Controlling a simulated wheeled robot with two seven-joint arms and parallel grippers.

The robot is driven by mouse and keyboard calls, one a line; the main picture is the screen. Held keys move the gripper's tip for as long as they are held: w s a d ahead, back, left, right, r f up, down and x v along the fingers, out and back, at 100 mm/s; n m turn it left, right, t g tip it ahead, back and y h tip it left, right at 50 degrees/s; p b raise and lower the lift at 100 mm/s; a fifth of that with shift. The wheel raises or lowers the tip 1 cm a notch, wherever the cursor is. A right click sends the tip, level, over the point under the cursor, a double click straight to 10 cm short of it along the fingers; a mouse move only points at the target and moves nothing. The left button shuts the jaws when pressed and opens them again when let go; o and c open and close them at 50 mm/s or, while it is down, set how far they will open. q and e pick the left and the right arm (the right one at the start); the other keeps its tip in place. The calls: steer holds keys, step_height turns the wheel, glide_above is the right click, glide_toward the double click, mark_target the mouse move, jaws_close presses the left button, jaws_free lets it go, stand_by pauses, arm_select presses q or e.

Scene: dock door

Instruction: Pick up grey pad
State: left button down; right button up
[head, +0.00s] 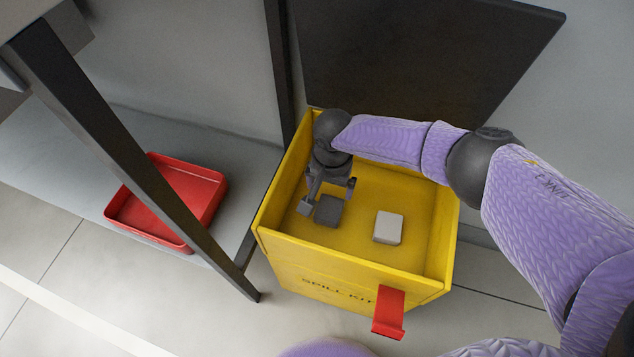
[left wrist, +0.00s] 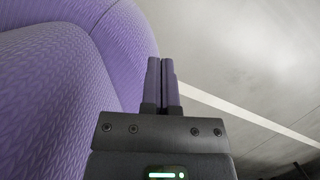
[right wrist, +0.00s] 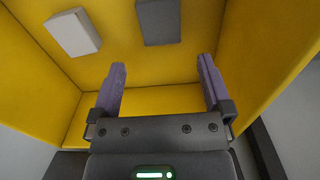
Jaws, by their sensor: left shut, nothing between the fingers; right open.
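A dark grey pad (head: 328,211) lies on the floor of the yellow spill kit box (head: 365,271). A light, whitish pad (head: 388,227) lies apart from it, to its right. My right gripper (head: 328,194) is inside the box, open and empty, with its fingers close to the grey pad. In the right wrist view the grey pad (right wrist: 161,20) shows beyond the open fingertips (right wrist: 162,66), roughly in line with the gap, and the whitish pad (right wrist: 73,32) is off to the left. My left gripper (left wrist: 160,62) is shut and empty in its wrist view, over pale floor.
The box walls rise around my right gripper, and its dark lid (head: 420,60) stands open behind. A red latch (head: 389,312) sticks out at the front. A red tray (head: 190,190) lies on a grey surface at the left, behind a dark post (head: 130,150).

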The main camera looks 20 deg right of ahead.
mark_target(328, 211)
arm_select(q)
steer(key=s+f+g+b, duration=0.1)
steer(key=s+f+b, duration=0.3)
steer(key=b, duration=0.2)
arm_select(e)
step_height(328, 211, down, 8)
steer(key=shift+s+r, duration=0.1)
step_height(328, 211, down, 2)
steer(key=shift+f+b, duration=0.1)
steer(key=shift+b, duration=0.75)
arm_select(q)
steer(key=w+f+t, duration=0.1)
steer(key=w, duration=1)
arm_select(e)
steer(key=shift+c, duration=0.3)
steer(key=c, duration=0.9)
